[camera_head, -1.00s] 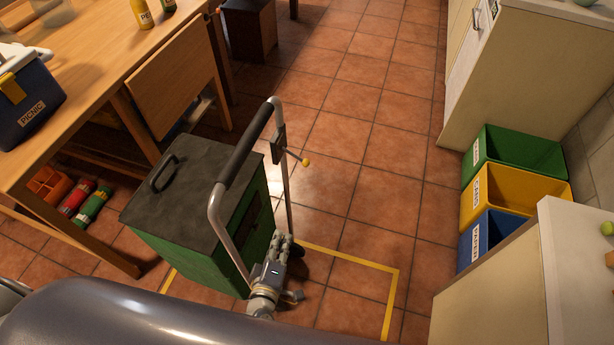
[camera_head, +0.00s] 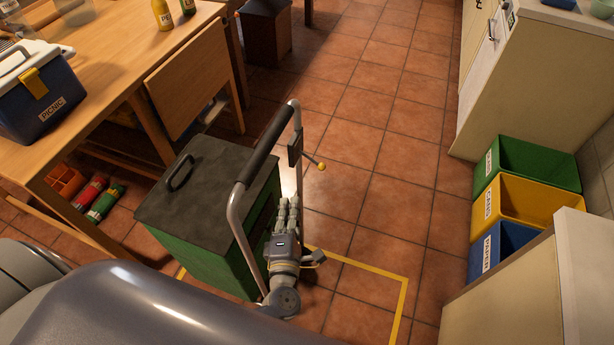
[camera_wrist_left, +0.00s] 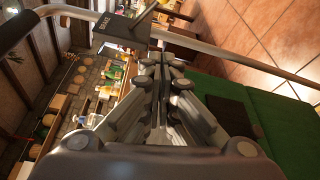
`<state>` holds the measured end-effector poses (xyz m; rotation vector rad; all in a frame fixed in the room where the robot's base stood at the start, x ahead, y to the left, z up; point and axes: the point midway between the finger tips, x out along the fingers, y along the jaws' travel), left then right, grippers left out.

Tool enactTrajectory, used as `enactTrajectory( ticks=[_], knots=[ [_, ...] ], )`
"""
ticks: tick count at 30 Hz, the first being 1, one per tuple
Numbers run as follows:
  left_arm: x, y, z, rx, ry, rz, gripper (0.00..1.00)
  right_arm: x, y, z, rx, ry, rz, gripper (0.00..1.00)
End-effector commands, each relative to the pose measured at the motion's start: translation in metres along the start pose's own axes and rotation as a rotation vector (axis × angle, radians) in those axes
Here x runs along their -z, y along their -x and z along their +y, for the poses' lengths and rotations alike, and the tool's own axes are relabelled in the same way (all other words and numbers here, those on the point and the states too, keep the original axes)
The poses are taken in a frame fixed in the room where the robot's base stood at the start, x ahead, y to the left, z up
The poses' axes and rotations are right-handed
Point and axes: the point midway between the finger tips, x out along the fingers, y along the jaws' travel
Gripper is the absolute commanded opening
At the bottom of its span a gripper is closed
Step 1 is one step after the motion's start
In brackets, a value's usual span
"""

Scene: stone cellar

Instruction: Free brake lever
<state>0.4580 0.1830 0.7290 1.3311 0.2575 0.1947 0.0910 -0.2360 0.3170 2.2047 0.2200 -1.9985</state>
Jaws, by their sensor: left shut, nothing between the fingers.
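The brake lever (camera_head: 312,160) is a thin rod with a yellow knob. It sticks out to the right from a dark bracket (camera_head: 294,150) on the cart's handle post. In the left wrist view the bracket (camera_wrist_left: 122,30) carries a label that seems to read BRAKE; the lever (camera_wrist_left: 148,12) leaves it toward the upper edge, its knob out of frame. The green cart (camera_head: 215,255) has a dark lid and a grey tubular handle (camera_head: 240,190). My left gripper (camera_head: 288,200) is shut and empty, below the bracket and apart from the lever. My right gripper is not visible.
A yellow floor line (camera_head: 370,268) runs beside the cart. A wooden table (camera_head: 105,75) with a picnic cooler (camera_head: 40,95) stands left. Green, yellow and blue bins (camera_head: 535,205) and pale cabinets (camera_head: 520,265) stand right. The tiled floor (camera_head: 390,160) between is clear.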

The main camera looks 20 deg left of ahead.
Motion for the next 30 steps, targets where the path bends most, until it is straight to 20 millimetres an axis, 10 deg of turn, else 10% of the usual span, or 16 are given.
enactTrajectory(
  ticks=[12,30],
  knots=[
    [-0.003,-0.086,0.002,-0.002,0.0,-0.002,0.0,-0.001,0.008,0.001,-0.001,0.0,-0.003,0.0],
    [-0.039,-0.091,0.0,0.0,-0.001,-0.001,0.0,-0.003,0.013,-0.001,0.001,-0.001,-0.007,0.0]
  ],
)
